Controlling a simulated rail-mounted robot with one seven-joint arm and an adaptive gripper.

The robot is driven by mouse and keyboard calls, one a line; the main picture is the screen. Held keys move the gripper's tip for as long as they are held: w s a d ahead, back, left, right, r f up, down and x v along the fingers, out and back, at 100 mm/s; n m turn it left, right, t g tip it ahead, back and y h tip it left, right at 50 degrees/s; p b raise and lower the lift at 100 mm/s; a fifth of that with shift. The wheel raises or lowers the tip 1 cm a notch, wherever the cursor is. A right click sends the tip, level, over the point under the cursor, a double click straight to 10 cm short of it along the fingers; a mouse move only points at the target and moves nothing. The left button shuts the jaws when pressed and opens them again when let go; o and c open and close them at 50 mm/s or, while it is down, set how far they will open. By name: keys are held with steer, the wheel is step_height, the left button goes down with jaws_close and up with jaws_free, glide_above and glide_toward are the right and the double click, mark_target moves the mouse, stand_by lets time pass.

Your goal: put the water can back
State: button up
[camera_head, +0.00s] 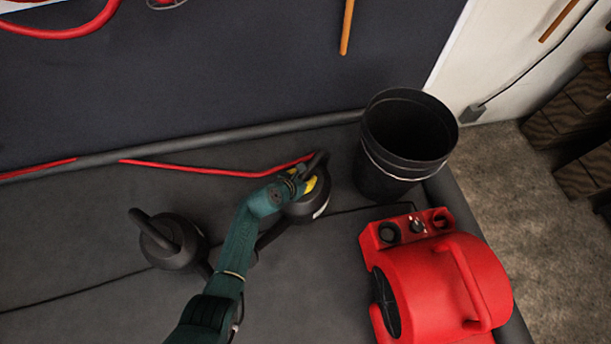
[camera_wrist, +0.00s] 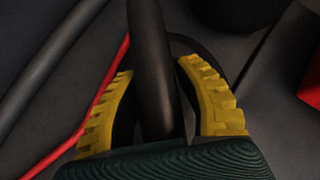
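A dark water can (camera_head: 321,199) stands on the grey pit floor in the middle of the head view. It has a thick black handle, and a dark spout seems to run down-left from it. My gripper (camera_head: 305,185) is at this can's top, its yellow fingertips by the handle. A second, similar dark can (camera_head: 167,255) with an arched handle stands to the left, apart from my gripper.
A black bucket (camera_head: 375,172) stands right of the gripped-at can, near the back edge. A red blower (camera_head: 440,285) sits at the front right. A red hose (camera_head: 210,170) lies along the back beside a grey pipe (camera_head: 240,133). The floor at far left is clear.

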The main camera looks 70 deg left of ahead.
steer(key=shift+r, duration=0.35)
steer(key=p+v, duration=0.8)
steer(key=v, duration=0.3)
steer(key=w+d+r+m+t, duration=0.2)
steer(key=w+d+r+m, duration=0.1)
steer(key=w+r+m, duration=0.6)
steer(key=w+d+r+m+t, duration=0.2)
steer(key=w+d+r+m, duration=0.35)
steer(key=r, duration=0.55)
steer(key=w+d+r+m+t+h, duration=0.1)
steer(key=w+d+r+m, duration=0.35)
steer(key=r, duration=0.25)
steer(key=w+d+r+m+t, duration=0.2)
steer(key=w+d+r+m, duration=0.25)
steer(key=r+m, duration=0.2)
steer(key=s+d+r+m+t+h, duration=0.2)
steer(key=s+d+r+m+t, duration=0.1)
steer(key=d+r+m, duration=0.6)
steer(key=s+d+r+m+t+h, duration=0.2)
steer(key=s+d+r+m, duration=0.4)
steer(key=d+r, duration=1)
steer(key=r+m+t, duration=0.1)
steer(key=m, duration=0.2)
steer(key=shift+d+r+t+h, duration=0.25)
steer(key=shift+r+t+h, duration=0.15)
